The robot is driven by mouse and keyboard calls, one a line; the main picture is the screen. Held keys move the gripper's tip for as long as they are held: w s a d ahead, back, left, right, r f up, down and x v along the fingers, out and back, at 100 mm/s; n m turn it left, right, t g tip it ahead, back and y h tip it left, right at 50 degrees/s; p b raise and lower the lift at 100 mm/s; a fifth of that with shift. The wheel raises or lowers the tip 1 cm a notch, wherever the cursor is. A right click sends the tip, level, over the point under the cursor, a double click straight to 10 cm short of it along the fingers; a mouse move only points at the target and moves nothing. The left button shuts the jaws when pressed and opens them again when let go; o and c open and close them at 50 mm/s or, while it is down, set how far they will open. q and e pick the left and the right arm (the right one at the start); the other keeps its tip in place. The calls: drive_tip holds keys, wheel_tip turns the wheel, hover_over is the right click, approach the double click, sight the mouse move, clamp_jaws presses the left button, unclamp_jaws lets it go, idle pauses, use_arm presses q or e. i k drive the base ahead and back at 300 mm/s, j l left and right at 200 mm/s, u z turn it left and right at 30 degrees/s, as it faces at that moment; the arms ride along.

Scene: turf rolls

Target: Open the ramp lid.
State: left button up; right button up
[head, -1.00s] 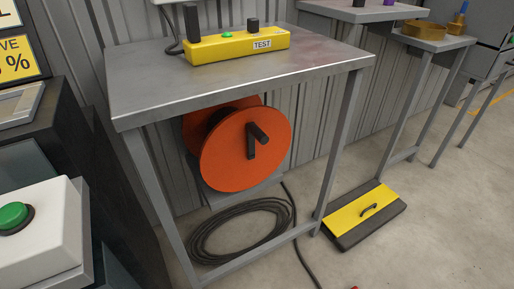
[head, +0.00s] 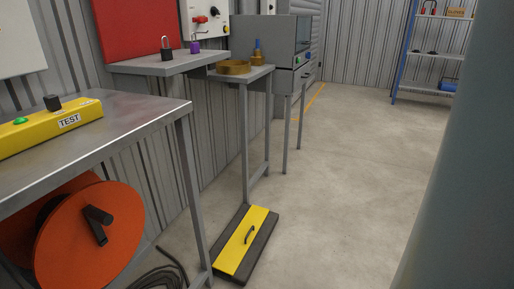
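The ramp lid (head: 236,257) is a yellow panel with a small dark curved handle (head: 250,234). It lies flat and closed on a dark low ramp (head: 265,248) on the floor, at the lower middle of the head view. The ramp sits just right of the steel table's front leg. Neither of my grippers shows in the head view, so nothing of mine is seen touching the lid or its handle.
A steel table (head: 130,122) with a yellow TEST box (head: 45,128) stands at left, an orange reel (head: 90,240) and black cable (head: 165,270) below. A shelf with padlocks (head: 170,65) and a stand with brass rings (head: 232,68) stand behind. Open floor (head: 345,190) lies right.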

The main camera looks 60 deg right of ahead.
sight(230, 259)
drive_tip(key=z, duration=1.7)
drive_tip(key=i+l+u, duration=0.1)
drive_tip(key=u, duration=0.3)
drive_tip(key=l+u, duration=0.1)
drive_tip(key=u, duration=0.3)
drive_tip(key=i+l+u, duration=0.1)
drive_tip(key=u, duration=0.3)
drive_tip(key=l+u, duration=0.2)
drive_tip(key=u, duration=0.2)
drive_tip(key=l+u, duration=0.15)
drive_tip(key=l, duration=0.35)
drive_tip(key=l+u, duration=0.15)
drive_tip(key=l, duration=0.3)
drive_tip(key=l+u, duration=0.15)
drive_tip(key=l, duration=0.35)
drive_tip(key=k+l+u, duration=0.15)
drive_tip(key=l, duration=0.3)
drive_tip(key=l+u, duration=0.15)
drive_tip(key=l, duration=0.3)
drive_tip(key=k+l+u, duration=0.15)
drive_tip(key=l, duration=0.3)
drive_tip(key=k+l, duration=0.1)
drive_tip(key=l, duration=0.35)
drive_tip(key=k+l, duration=0.15)
drive_tip(key=l, duration=0.35)
